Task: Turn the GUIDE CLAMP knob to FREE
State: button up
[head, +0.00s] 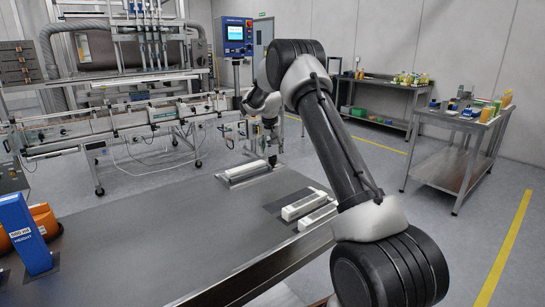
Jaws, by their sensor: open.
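My gripper (272,158) hangs at the end of my dark arm near the middle of the picture, pointing down. It is small and dark here, open, with nothing visible in it. The piston filler's conveyor (130,125) with its guide rails stands behind and to the left of it. The GUIDE CLAMP knob cannot be made out at this size, and its label and setting cannot be read. My arm covers part of the area to the right of the conveyor.
A grey worktop in front carries white long blocks (246,171), a blue height block (26,235) and an orange object (44,219). A blue control panel (235,36) stands behind. Side tables (466,120) with bottles are at right. Floor around them is clear.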

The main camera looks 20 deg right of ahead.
aim_at(273, 156)
jog(key=x, duration=0.5)
jog(key=shift+d+f, duration=0.1)
jog(key=shift+f, duration=0.3)
jog(key=c, duration=1)
jog(key=shift+c, duration=0.2)
